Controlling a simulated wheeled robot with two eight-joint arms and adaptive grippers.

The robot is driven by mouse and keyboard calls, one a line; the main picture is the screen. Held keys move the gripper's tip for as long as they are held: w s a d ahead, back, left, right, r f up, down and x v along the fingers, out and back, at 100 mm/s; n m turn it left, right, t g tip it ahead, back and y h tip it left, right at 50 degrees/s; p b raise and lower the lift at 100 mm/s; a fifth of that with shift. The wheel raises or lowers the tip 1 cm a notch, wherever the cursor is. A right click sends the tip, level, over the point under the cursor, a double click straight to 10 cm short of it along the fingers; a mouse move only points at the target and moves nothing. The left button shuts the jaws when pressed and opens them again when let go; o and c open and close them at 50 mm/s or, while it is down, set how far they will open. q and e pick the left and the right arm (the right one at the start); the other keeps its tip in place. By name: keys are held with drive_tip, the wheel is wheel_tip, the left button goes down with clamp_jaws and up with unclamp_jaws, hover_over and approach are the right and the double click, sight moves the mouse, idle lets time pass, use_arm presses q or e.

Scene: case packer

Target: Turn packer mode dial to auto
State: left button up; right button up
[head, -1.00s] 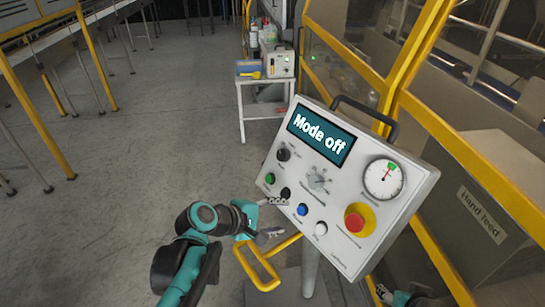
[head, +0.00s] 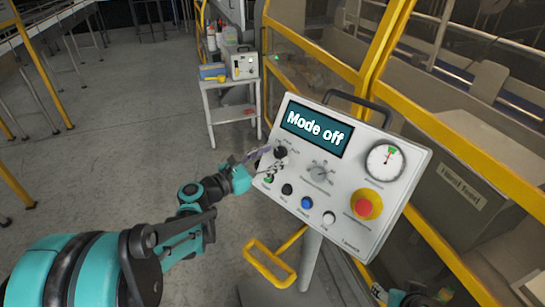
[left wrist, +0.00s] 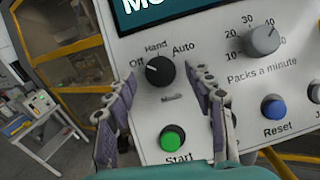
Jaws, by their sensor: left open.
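The black mode dial (head: 281,152) is at the left of the white control panel, under a display (head: 315,129) that reads "Mode off". In the left wrist view the dial (left wrist: 160,71) has the labels Off, Hand and Auto around it, and its white mark points toward Off. My left gripper (head: 267,164) is at the panel's left edge, close to the dial. In the left wrist view its open fingers (left wrist: 167,80) lie on either side of the dial's lower part, with nothing between them; contact cannot be told. Part of my right arm shows at the bottom edge of the head view, its jaws unclear.
Near the dial are a green start button (left wrist: 172,138), a packs-a-minute knob (head: 319,171), a blue reset button (head: 306,202) and a red emergency button (head: 363,207). A yellow guard frame (head: 375,60) stands behind the panel. A white side table (head: 230,112) stands at the back.

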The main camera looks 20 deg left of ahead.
use_arm(q)
drive_tip(key=shift+w+d, duration=0.2)
drive_tip(key=shift+c, duration=0.4)
drive_tip(key=c, duration=1.1)
